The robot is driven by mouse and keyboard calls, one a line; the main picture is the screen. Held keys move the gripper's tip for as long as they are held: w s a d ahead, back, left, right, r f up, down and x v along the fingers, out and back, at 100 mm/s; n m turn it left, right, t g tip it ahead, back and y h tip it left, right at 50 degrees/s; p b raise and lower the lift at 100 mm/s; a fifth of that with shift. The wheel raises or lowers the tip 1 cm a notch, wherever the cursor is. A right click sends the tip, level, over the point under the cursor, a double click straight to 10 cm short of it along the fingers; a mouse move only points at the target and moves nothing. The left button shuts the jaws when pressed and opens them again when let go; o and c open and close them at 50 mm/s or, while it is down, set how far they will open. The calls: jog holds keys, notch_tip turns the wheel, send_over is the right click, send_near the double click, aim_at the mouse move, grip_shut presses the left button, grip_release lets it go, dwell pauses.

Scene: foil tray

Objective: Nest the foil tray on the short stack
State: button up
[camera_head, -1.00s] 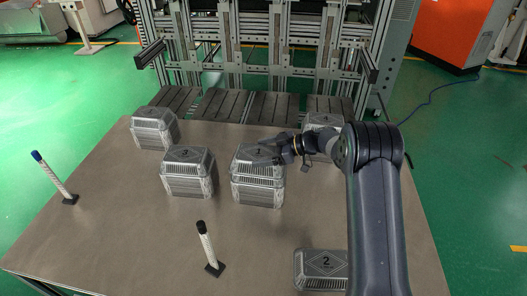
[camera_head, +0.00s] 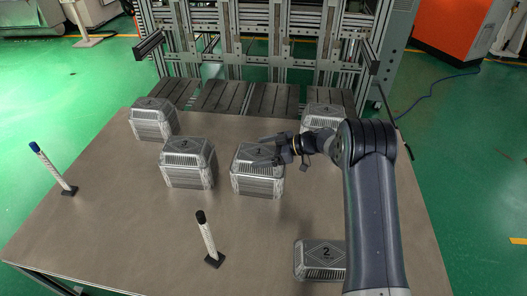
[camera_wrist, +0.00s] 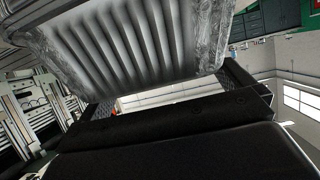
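The silvery foil tray (camera_head: 258,152), its top marked 1, sits at the top of a stack of trays (camera_head: 257,186) near the middle of the table. No clear gap shows between it and the stack below. My gripper (camera_head: 276,150) reaches in from the right and meets the tray's right rear side, seemingly shut on it. In the wrist view the tray's ribbed grey wall (camera_wrist: 130,40) fills the upper middle, between the finger parts (camera_wrist: 170,95). The fingertips' contact is hidden.
Another stack (camera_head: 188,165) stands close to the left, with one (camera_head: 154,120) behind it. One (camera_head: 322,116) stands at the back right, partly behind my arm. A tray marked 2 (camera_head: 318,260) lies in front. Upright markers (camera_head: 207,240) (camera_head: 53,170) stand on the table (camera_head: 120,215).

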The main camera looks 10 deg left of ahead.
aim_at(263, 153)
jog(key=v, duration=1)
jog(key=shift+d+p, duration=0.4)
jog(key=shift+a, duration=0.1)
jog(key=b+x, duration=0.1)
jog(key=x, duration=1)
jog(key=shift+s+a, duration=0.1)
jog(key=r, duration=0.1)
jog(key=r+p, duration=0.1)
jog(key=r, duration=0.1)
jog(key=shift+d+r, duration=0.25)
jog(key=shift+r, duration=0.6)
